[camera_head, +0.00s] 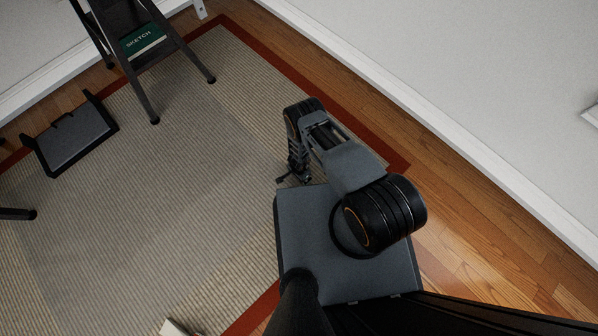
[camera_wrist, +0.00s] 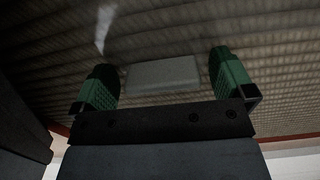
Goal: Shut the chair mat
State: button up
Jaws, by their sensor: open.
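A striped beige rug with a rust-red border (camera_head: 240,75) covers much of the floor in the head view. A slightly greyer, smoother patch (camera_head: 150,185) on it may be the chair mat, but its edges are faint. My gripper (camera_head: 290,178) points down over the rug near its right side. In the wrist view my gripper (camera_wrist: 165,75) has its two green-padded fingers wide apart. A pale grey rectangular piece (camera_wrist: 163,74) shows between the fingers, with striped rug behind it. I cannot tell what it is or whether it touches the fingers.
A dark stool or chair (camera_head: 150,70) holds a green "SKETCH" book (camera_head: 143,41) at upper left. A dark, low footrest-like object (camera_head: 70,136) stands at left. A white wall (camera_head: 480,90) borders the wood floor (camera_head: 450,205) at right. The rug's middle is clear.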

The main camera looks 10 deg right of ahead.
notch_tip(320, 180, up, 14)
jog(key=p, duration=1.3)
jog(key=shift+f, duration=0.2)
jog(key=w+a+r+n+t+y+p, duration=0.1)
jog(key=w+r+n+p, duration=0.3)
jog(key=r, duration=1.2)
jog(key=w+a+r+m+y+p, duration=0.15)
jog(key=w+r, duration=0.45)
jog(key=r, duration=0.9)
jog(key=w+r+n+t+y+p, duration=0.1)
jog(key=w+r+n+p, duration=0.4)
jog(key=r, duration=1.1)
jog(key=s+a+p+v, duration=0.15)
jog(key=p+v, duration=0.25)
jog(key=v, duration=1.9)
jog(key=s+d+r+n+h+p, duration=0.1)
jog(key=s+d+r+p, duration=0.2)
jog(key=s+r, duration=0.5)
jog(key=s+d+r+n+t+h+p, duration=0.1)
jog(key=s+d+r+n+h+p, duration=0.1)
jog(key=s+r, duration=0.6)
jog(key=d+r+p, duration=0.1)
jog(key=d, duration=0.1)
jog(key=shift+d+t, duration=0.3)
jog(key=shift+d, duration=0.1)
